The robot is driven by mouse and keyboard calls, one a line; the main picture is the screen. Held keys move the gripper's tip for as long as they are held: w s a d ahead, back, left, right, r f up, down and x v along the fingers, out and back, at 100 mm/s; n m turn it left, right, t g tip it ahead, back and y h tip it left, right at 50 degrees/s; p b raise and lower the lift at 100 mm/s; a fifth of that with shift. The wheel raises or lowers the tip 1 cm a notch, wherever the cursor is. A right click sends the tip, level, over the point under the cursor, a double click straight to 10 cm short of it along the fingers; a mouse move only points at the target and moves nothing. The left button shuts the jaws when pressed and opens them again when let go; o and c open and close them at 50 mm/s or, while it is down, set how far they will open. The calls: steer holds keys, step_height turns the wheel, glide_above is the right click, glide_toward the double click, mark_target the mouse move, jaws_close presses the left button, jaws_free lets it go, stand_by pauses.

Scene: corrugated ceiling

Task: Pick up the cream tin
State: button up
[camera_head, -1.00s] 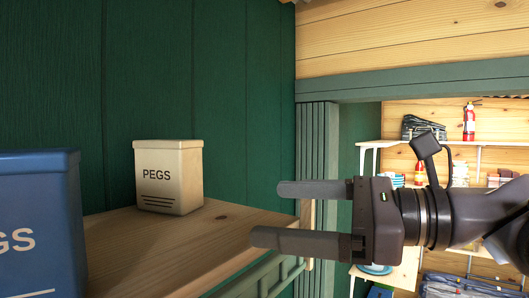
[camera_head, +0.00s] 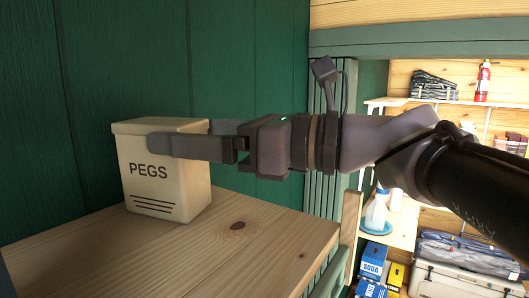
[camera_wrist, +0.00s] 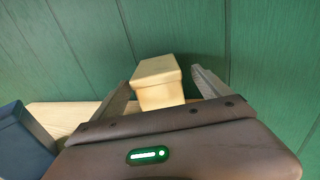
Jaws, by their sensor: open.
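The cream tin (camera_head: 163,185), lettered PEGS, stands upright on the wooden shelf (camera_head: 235,240) against the green wall. My gripper (camera_head: 185,137) reaches in from the right. Its near finger passes in front of the tin's upper face and the far finger is partly hidden behind the tin. In the wrist view the cream tin (camera_wrist: 160,85) shows between the two fingers of my gripper (camera_wrist: 163,83). The fingers are spread apart, one on each side of the tin. I cannot tell whether either finger touches it.
A blue tin (camera_wrist: 22,143) stands left of the cream tin on the shelf in the wrist view. The green plank wall (camera_head: 230,70) is close behind. At the right are further shelves with a fire extinguisher (camera_head: 482,80), a blue soda box (camera_head: 372,262) and a cooler (camera_head: 465,283).

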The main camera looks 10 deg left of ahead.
steer(key=a, duration=0.2)
steer(key=a+p, duration=0.2)
steer(key=a, duration=0.1)
steer(key=shift+w+a, duration=0.35)
steer(key=shift+w, duration=0.05)
steer(key=shift+s+d, duration=0.1)
steer(key=shift+d, duration=0.1)
steer(key=shift+c, duration=0.7)
steer(key=shift+s+d, duration=0.1)
steer(key=c, duration=0.3)
jaws_close()
